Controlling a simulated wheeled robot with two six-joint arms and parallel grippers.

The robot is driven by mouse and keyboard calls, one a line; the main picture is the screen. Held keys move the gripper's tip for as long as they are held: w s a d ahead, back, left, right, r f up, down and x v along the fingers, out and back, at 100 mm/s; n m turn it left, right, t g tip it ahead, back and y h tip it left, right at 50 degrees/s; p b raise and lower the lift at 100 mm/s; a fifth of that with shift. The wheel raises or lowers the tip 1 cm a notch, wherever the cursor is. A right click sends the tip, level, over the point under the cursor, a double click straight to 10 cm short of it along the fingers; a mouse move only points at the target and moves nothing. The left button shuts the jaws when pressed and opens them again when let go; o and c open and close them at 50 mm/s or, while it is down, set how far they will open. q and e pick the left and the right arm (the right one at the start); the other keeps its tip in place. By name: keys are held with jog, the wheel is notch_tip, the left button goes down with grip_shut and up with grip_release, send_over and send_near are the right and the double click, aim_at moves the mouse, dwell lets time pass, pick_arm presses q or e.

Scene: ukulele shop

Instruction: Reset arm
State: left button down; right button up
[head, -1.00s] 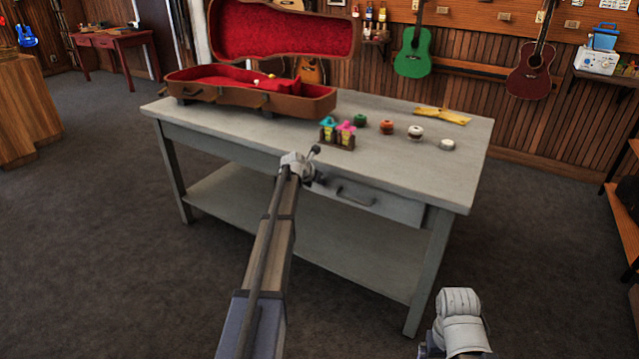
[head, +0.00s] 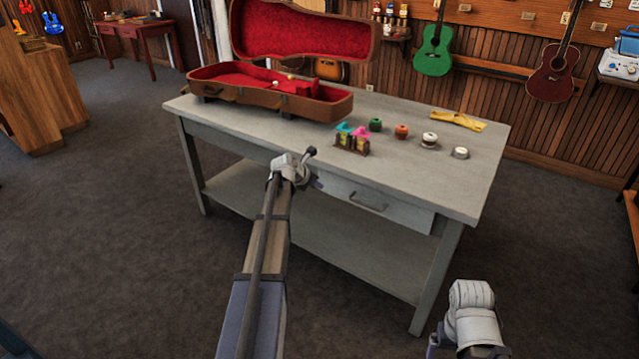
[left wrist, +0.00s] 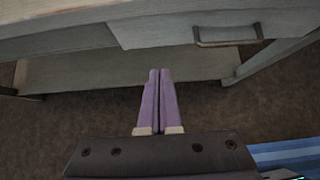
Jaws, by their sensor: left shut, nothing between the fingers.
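My left arm reaches up from the bottom of the head view toward the front edge of the grey workbench (head: 430,187). My left gripper's purple fingers (left wrist: 159,72) are pressed together and empty in the left wrist view. They stand in front of the bench, with the drawer and its handle (left wrist: 229,36) beyond them. The same handle shows in the head view (head: 367,203), right of my left wrist. A part of my right arm shows at the lower right of the head view; its fingers cannot be seen.
On the bench are an open brown case with red lining (head: 318,107), a small holder with coloured items (head: 351,145), several small round pieces and a yellow cloth (head: 457,121). Guitars hang on the back wall. Dark carpet (head: 110,240) is clear on the left.

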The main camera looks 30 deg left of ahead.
pick_arm(q)
jog(key=s+d+f+m+g, duration=0.2)
jog(key=s+d+m, duration=0.3)
jog(key=d, duration=0.4)
jog(key=s+d+f+m+g+h, duration=0.1)
jog(key=s+d+m, duration=0.2)
jog(key=d+m, duration=0.55)
jog(key=s+d+f+m+g, duration=0.2)
jog(key=s+d+m, duration=0.25)
jog(key=d, duration=0.65)
jog(key=s+d+m+g+y, duration=0.1)
jog(key=s+d+m, duration=0.3)
jog(key=s+m, duration=0.35)
jog(key=s+d+f+m+g+y, duration=0.1)
jog(key=s+d+m+g, duration=0.1)
jog(key=s+d+m, duration=0.45)
jog(key=s+d+m+g+y, duration=0.1)
jog(key=s+d+m, duration=0.2)
jog(key=s+m, duration=0.5)
notch_tip(320, 180, up, 15)
jog(key=n+p, duration=0.1)
jog(key=p, duration=1.4)
jog(key=shift+a+r+p, duration=0.2)
jog(key=shift+a+p, duration=0.1)
